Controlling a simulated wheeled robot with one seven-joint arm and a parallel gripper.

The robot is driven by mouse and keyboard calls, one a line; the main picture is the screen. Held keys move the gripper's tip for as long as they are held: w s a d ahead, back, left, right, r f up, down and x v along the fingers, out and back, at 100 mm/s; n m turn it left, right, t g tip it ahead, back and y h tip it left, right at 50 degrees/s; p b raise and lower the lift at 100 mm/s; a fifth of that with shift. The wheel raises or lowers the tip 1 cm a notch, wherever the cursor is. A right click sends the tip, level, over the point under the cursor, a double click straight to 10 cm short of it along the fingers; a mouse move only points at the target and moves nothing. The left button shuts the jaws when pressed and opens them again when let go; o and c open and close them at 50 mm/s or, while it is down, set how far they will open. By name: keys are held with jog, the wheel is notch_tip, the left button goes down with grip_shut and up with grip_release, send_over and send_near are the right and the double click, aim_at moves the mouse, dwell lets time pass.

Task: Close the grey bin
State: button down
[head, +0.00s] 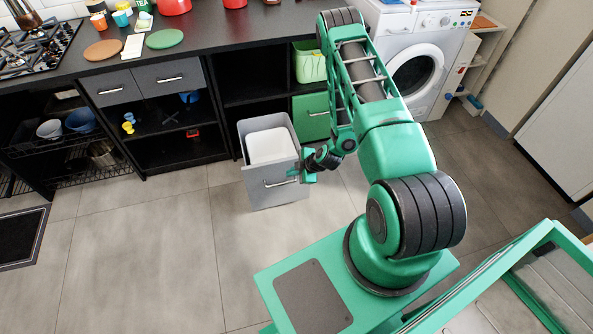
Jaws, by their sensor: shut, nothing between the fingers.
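The grey bin (278,190) is a pull-out drawer with a grey front and a silver bar handle (280,182). It stands pulled out from under the black counter, with a white container (270,147) inside it. My gripper (300,175) is at the right edge of the bin's front, close to the handle's right end. It is small in the picture, shut and empty. I cannot tell whether it touches the front.
A green drawer (312,116) is beside the bin's opening on the right. The washing machine (418,62) stands further right. Open black shelves (170,135) are to the left. The grey tiled floor (150,240) in front is clear.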

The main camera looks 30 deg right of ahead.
aim_at(280, 169)
jog(key=w, duration=0.1)
jog(key=w+f, duration=0.2)
jog(key=w, duration=0.1)
jog(key=shift+w+f, duration=0.1)
jog(key=shift+w+d, duration=0.1)
jog(key=shift+w, duration=0.5)
